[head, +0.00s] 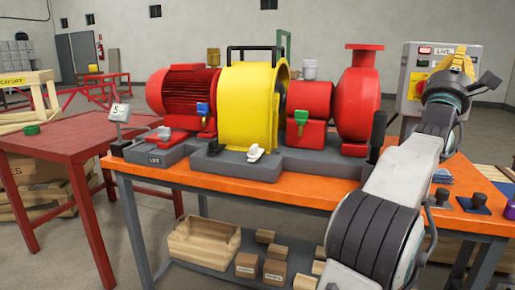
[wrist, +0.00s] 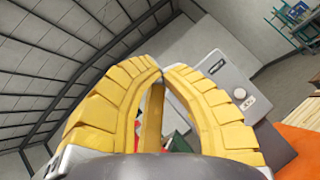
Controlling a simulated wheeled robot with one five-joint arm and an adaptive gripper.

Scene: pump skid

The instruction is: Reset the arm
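My arm (head: 400,180) reaches up from the lower right in the head view, over the right end of the orange bench. My yellow gripper (head: 458,58) is raised in front of the grey control box (head: 411,61) and partly covers it. In the wrist view the two ribbed yellow fingers of my gripper (wrist: 161,68) curve inward and their tips meet. I see nothing held between them. The control box also shows beyond the fingers in the wrist view (wrist: 213,63). Whether the gripper touches the box cannot be told.
The orange bench (head: 290,188) carries a pump skid with a red motor (head: 183,92), yellow guard (head: 246,105) and red pump (head: 358,100). A wooden crate (head: 204,240) and several boxes sit on its lower shelf. A red table (head: 80,135) stands at left.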

